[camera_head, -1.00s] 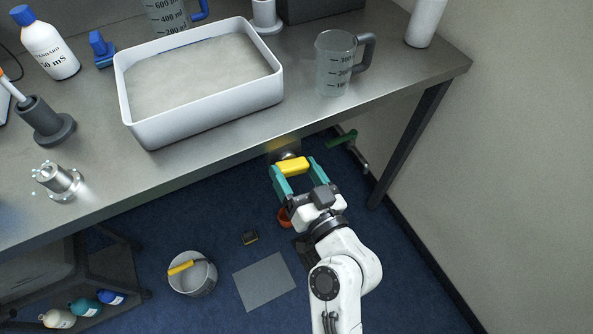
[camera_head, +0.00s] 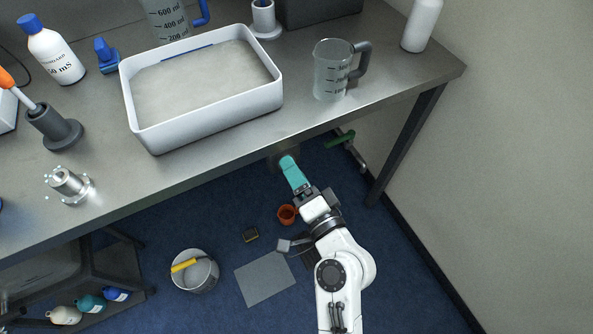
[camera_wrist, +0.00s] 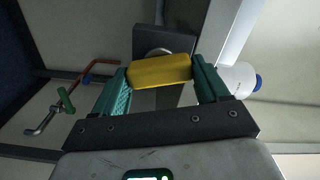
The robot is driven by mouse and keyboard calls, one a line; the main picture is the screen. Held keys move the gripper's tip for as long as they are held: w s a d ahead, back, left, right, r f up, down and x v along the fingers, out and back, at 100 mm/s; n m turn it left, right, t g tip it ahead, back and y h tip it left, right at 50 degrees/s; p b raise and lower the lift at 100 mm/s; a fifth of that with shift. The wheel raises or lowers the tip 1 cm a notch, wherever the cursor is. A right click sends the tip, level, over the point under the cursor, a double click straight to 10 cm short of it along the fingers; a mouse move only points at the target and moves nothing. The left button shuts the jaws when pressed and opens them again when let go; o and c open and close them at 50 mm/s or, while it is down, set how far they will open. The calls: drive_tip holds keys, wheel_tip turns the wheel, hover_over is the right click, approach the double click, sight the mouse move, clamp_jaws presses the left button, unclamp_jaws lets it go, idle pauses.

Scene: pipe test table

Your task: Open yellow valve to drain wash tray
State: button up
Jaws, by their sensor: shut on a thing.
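The yellow valve handle (camera_wrist: 160,71) sits between the teal fingers of my gripper (camera_wrist: 161,80) in the wrist view, with both fingers against its ends. Behind it is a dark mount with a round metal fitting. In the head view my gripper (camera_head: 289,161) is just under the table's front edge, with one finger hiding the handle. The white wash tray (camera_head: 215,121), full of cloudy greyish liquid, stands on the table above. I cannot see whether liquid flows from the valve.
A green-handled valve (camera_head: 340,139) on a pipe is right of my gripper; it also shows in the wrist view (camera_wrist: 66,100). A table leg (camera_head: 405,143) stands right.

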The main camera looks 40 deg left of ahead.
drive_tip(key=shift+w+r+m+p, duration=0.1)
drive_tip(key=shift+m+p, duration=0.5)
drive_tip(key=shift+m, duration=1.1)
drive_tip(key=o, duration=1.1)
drive_tip(key=shift+a, duration=0.15)
drive_tip(key=shift+c, duration=0.2)
drive_tip(key=b+v, duration=0.1)
drive_tip(key=v, duration=1)
